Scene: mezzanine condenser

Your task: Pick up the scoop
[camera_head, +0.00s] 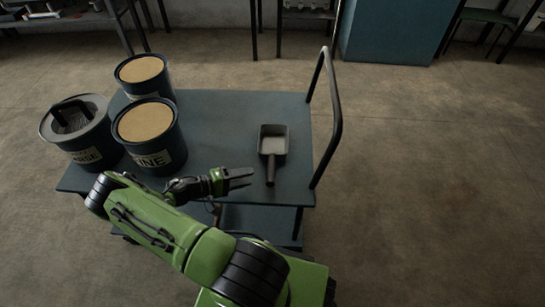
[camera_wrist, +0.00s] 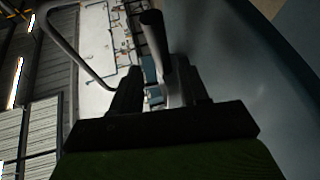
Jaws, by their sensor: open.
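The scoop (camera_head: 273,141) is dark grey, with a square pan and a straight handle. It lies on the right part of the blue cart top (camera_head: 222,121), its handle pointing toward the cart's near edge. My gripper (camera_head: 246,178) is open and empty, just left of the handle, with its fingers pointing right toward it. In the wrist view, the scoop's dark handle (camera_wrist: 153,37) shows ahead, roughly in line with the gap between my fingers (camera_wrist: 160,88). The handle looks apart from the fingers. The pan is hard to make out in the wrist view.
Two drums with tan tops, one at the back (camera_head: 141,69) and one nearer (camera_head: 147,122), stand on the cart's left. A grey bucket (camera_head: 75,128) with a dark item inside is beside them. A tall rail (camera_head: 334,120) rises at the cart's right edge. The middle top is clear.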

